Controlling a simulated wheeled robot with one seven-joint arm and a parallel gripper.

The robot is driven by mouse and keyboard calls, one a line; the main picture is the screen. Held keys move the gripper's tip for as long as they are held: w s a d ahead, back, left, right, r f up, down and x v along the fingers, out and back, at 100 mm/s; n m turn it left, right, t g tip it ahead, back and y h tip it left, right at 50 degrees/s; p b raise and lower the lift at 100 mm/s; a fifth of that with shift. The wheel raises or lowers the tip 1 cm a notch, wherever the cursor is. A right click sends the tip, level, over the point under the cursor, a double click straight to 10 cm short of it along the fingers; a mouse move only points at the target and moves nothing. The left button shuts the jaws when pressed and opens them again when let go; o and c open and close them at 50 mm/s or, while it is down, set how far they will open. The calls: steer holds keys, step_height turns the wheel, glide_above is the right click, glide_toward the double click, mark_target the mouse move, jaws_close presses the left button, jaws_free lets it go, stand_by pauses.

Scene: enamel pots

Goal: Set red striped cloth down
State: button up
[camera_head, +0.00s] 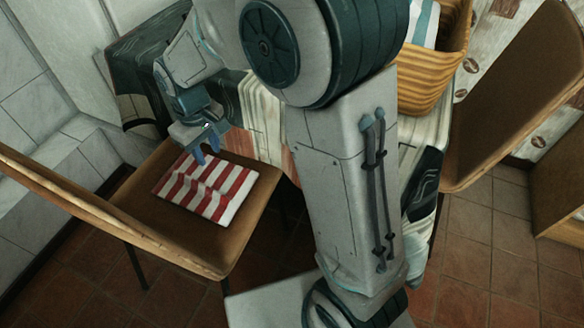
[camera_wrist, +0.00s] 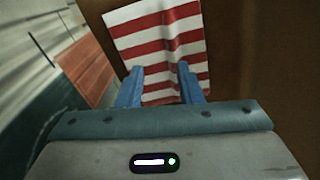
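The red and white striped cloth (camera_head: 212,188) lies spread on the brown seat of a chair (camera_head: 165,232), with a slight raised fold along its middle. My gripper (camera_head: 206,143) is at the cloth's far edge, with its blue fingers pointing down. In the wrist view the cloth (camera_wrist: 160,38) stretches ahead of my gripper (camera_wrist: 160,80). The two blue fingers stand apart, with part of the cloth's near end showing between them. No cloth looks pinched between them. Whether the fingertips touch the cloth cannot be told.
The chair's curved wooden back (camera_head: 95,208) rises at the near left. A table with a draped cloth stands behind my arm and bears a wicker basket (camera_head: 432,82) with a blue-striped cloth in it. Another brown chair (camera_head: 515,95) is at the right. Bare seat surrounds the striped cloth.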

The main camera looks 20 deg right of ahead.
steer(key=s+d+r+m, duration=0.1)
steer(key=s+d+m, duration=0.2)
steer(key=s+d, duration=0.5)
steer(key=s+d+r+m+t, duration=0.1)
steer(key=s+d+r+m, duration=0.1)
steer(key=s+d+m, duration=0.2)
steer(key=s+d, duration=0.3)
steer(key=d, duration=0.2)
steer(key=shift+s+d+r, duration=0.25)
steer(key=shift+s, duration=0.15)
steer(key=shift+c, duration=0.3)
